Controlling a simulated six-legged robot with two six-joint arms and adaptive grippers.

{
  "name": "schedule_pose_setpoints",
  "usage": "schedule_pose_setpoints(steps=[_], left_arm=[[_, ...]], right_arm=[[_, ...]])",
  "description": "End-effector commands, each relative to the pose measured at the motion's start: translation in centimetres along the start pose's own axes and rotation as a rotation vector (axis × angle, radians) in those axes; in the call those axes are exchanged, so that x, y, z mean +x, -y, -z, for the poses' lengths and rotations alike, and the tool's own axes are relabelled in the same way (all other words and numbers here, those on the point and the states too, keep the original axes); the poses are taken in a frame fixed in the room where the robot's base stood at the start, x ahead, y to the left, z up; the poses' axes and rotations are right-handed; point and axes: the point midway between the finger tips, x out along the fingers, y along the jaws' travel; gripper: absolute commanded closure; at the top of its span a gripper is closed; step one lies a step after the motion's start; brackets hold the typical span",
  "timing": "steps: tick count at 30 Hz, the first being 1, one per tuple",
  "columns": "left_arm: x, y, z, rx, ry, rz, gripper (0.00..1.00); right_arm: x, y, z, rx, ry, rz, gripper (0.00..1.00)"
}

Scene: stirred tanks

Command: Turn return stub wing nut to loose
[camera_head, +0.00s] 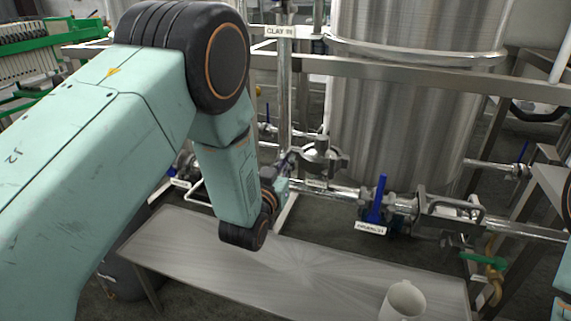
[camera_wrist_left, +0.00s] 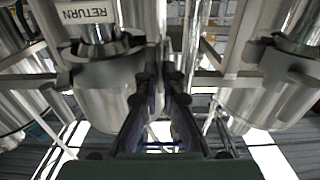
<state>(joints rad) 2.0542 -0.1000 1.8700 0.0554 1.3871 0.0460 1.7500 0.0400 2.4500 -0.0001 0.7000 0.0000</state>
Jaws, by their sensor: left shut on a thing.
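My left gripper (camera_head: 287,166) reaches in behind my arm, beside a steel clamp fitting (camera_head: 322,155) on the pipe below the big tank. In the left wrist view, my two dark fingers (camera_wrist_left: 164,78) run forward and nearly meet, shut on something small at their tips. The wing nut is hidden between the fingertips, so I cannot tell its angle. A white label reading RETURN (camera_wrist_left: 88,12) hangs on the stub just left of the fingers, above a steel clamp collar (camera_wrist_left: 105,48). My right gripper is not in view.
A large steel tank (camera_head: 400,110) stands behind. A blue-handled valve (camera_head: 377,200) sits on the pipe to the right, with a green-handled valve (camera_head: 484,259) lower down. A steel table (camera_head: 290,265) with a white mug (camera_head: 403,300) is in front. A rail (camera_head: 400,72) crosses above.

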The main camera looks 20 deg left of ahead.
Motion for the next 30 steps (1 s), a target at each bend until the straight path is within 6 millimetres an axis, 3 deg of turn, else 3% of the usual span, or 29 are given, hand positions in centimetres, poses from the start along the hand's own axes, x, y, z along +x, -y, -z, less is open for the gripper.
schedule_pose_setpoints(steps=[11, 30], left_arm=[[-0.1, 0.1, 0.1, -0.190, 0.003, 0.001, 1.00], [-0.1, 0.4, -0.2, -0.793, 0.005, 0.000, 1.00]], right_arm=[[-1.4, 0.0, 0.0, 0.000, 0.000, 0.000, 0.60], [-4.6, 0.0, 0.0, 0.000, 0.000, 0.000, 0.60]])
